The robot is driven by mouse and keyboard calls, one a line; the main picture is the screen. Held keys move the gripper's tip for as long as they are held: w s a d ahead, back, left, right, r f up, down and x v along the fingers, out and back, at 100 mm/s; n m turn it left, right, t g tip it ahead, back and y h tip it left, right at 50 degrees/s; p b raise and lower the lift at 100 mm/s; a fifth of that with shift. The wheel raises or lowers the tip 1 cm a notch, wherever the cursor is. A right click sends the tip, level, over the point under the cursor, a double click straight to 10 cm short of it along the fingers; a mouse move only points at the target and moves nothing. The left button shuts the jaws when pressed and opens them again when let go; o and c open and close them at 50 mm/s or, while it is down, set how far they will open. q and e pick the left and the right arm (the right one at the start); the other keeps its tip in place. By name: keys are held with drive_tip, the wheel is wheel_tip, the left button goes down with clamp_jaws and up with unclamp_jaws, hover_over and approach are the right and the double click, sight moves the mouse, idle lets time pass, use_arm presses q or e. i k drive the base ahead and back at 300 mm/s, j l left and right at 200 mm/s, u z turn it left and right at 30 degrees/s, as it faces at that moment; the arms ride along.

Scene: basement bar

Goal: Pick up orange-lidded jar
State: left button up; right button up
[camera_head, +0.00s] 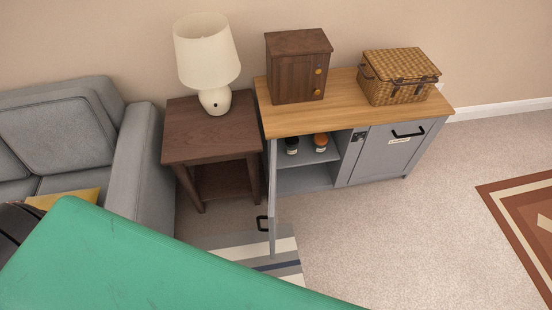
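The orange-lidded jar (320,141) stands upright on the upper shelf (312,155) inside a grey cabinet with a wooden top (345,112). It is small in the view, and its body looks dark with a pale label. A similar jar with a black lid (291,144) stands just to its left, a small gap apart. The cabinet's left door (272,195) is swung open toward me and seen nearly edge-on, with a black handle. Neither of my grippers shows in the head view.
A green flat surface (130,265) covers the lower left. A side table (210,135) with a lamp (207,60) stands left of the cabinet, beside a grey sofa (60,135). A wooden box (298,70) and wicker basket (398,75) sit on top.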

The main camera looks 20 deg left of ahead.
sight(317, 150)
drive_tip(key=k+j, duration=0.15)
drive_tip(key=j, duration=0.25)
drive_tip(key=k+j, duration=0.2)
drive_tip(key=j, duration=0.2)
drive_tip(key=k+j, duration=0.15)
drive_tip(key=j, duration=0.25)
drive_tip(key=i+l+u, duration=0.15)
drive_tip(key=l, duration=0.25)
drive_tip(key=i+l+u, duration=0.2)
drive_tip(key=l, duration=0.3)
drive_tip(key=i+l+u, duration=0.15)
drive_tip(key=l, duration=0.3)
drive_tip(key=i+l+u, duration=0.15)
drive_tip(key=l, duration=0.35)
drive_tip(key=i+l+u, duration=0.2)
drive_tip(key=l, duration=0.35)
drive_tip(key=i+l+u, duration=0.15)
drive_tip(key=l, duration=0.35)
drive_tip(key=k, duration=0.05)
